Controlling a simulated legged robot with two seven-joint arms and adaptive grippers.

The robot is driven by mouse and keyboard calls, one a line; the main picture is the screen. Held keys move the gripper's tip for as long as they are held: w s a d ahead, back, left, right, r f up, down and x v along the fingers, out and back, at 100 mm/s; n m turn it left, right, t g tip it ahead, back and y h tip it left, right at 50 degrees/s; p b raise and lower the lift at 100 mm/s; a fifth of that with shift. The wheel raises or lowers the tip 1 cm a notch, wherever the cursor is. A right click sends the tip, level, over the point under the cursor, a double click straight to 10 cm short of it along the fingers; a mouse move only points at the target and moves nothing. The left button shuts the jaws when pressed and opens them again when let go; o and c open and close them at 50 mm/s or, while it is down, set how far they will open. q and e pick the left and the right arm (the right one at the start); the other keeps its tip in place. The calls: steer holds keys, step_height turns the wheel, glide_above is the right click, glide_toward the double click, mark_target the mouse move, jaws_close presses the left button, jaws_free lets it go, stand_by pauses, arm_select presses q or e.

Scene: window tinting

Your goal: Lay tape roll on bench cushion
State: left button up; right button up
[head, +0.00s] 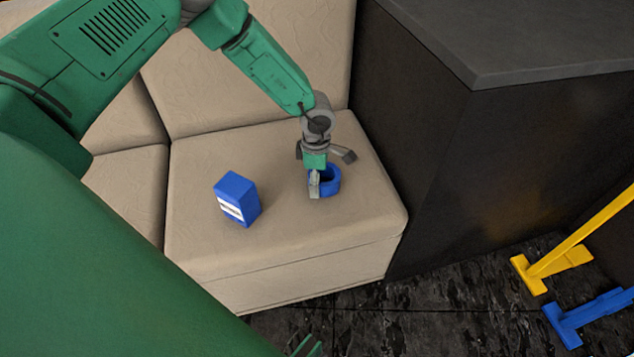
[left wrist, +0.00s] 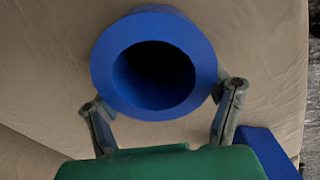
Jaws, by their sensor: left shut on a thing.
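The tape roll (head: 332,183) is a blue ring over the right part of the beige bench cushion (head: 290,238). It is at or just above the surface; I cannot tell if it touches. My left gripper (head: 318,178) points down at the roll and is shut on it, hiding part of it. In the left wrist view the roll (left wrist: 203,62) shows its dark round opening, with the fingers of the left gripper (left wrist: 165,110) at its two sides. My right gripper is not in view.
A blue box with a white label (head: 237,198) stands on the cushion left of the roll; its corner shows in the left wrist view (left wrist: 268,152). A dark cabinet (head: 470,160) borders the bench on the right. Yellow (head: 545,262) and blue (head: 580,318) tools are at the lower right.

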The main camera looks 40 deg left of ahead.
arm_select(q)
steer(key=shift+f, duration=0.45)
steer(key=shift+d+r, duration=0.1)
steer(key=shift+c, duration=0.6)
steer(key=o, duration=1.4)
